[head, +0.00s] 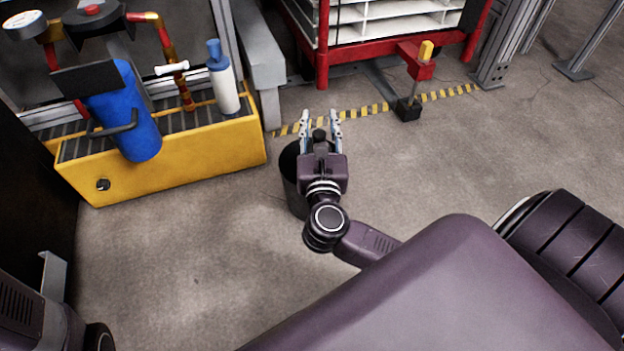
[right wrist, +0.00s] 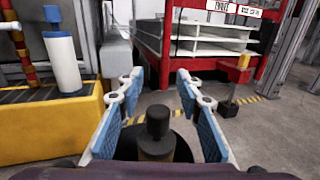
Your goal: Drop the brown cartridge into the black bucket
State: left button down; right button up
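My right gripper (head: 320,115) is over the black bucket (head: 290,175), with its two fingers spread wide. In the right wrist view the right gripper (right wrist: 160,88) shows a gap on both sides of the brown cartridge (right wrist: 157,150), which has a black cap. The cartridge stands upright between the fingers, with the bucket's dark opening around it. In the head view the cartridge's dark cap (head: 319,135) shows between the fingers. Its lower part is hidden, so I cannot tell what it rests on. The bucket stands on the floor, partly hidden by my gripper and wrist. My left gripper is not in view.
A yellow grated bin (head: 190,155) stands left of the bucket, carrying a blue cylinder (head: 125,115) and a white bottle with a blue cap (head: 223,80). A red-framed shelf (head: 322,40) and a red-yellow post (head: 416,70) stand behind. Concrete floor is clear to the right.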

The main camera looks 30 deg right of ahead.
jog(key=shift+o, duration=0.8)
jog(key=shift+f, duration=0.1)
jog(key=shift+s+a, duration=0.15)
jog(key=shift+s, duration=0.05)
jog(key=v, duration=1.1)
jog(key=shift+s+a, duration=0.2)
jog(key=shift+s, duration=0.05)
